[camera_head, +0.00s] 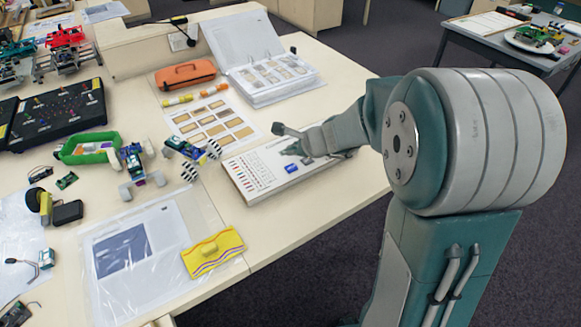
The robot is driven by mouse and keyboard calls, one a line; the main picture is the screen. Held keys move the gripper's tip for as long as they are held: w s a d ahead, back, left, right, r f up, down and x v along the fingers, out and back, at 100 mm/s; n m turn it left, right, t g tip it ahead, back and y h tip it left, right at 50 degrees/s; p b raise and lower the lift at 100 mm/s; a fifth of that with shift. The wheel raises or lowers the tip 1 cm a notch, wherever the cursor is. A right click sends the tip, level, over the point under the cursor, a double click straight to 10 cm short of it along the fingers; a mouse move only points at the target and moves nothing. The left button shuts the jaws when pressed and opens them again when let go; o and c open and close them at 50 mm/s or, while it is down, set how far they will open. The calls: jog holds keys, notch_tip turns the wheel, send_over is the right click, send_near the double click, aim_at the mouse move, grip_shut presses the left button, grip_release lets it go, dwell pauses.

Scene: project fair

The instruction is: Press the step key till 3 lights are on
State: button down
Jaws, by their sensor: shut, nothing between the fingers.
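A white panel box (240,185) lies on the table near its right edge. Rows of small reddish marks (251,174) run along its left part. They are too small to tell which, if any, are lit lights. A blue key (291,168) is on its front part; I cannot read a label to tell whether it is the step key. My gripper (288,150) is shut and empty over the panel, just behind the blue key in the picture. I cannot tell whether it touches the panel. My arm hides the panel's right end.
An open binder (270,95), an orange case (185,74) and a printed sheet (240,133) lie behind the panel. A yellow pouch (213,252) and small electronic models (133,160) lie to the left. The table's front right edge is close to the panel.

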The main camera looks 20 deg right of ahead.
aim_at(286, 164)
jog(key=shift+d+f, duration=0.1)
jog(key=shift+f, duration=1.6)
jog(key=shift+f, duration=0.1)
jog(key=shift+f, duration=0.2)
jog(key=shift+f, duration=0.35)
dwell(0.6)
jog(key=shift+r, duration=0.1)
jog(key=shift+s+r, duration=0.1)
jog(key=shift+r, duration=0.55)
jog(key=shift+r, duration=2.55)
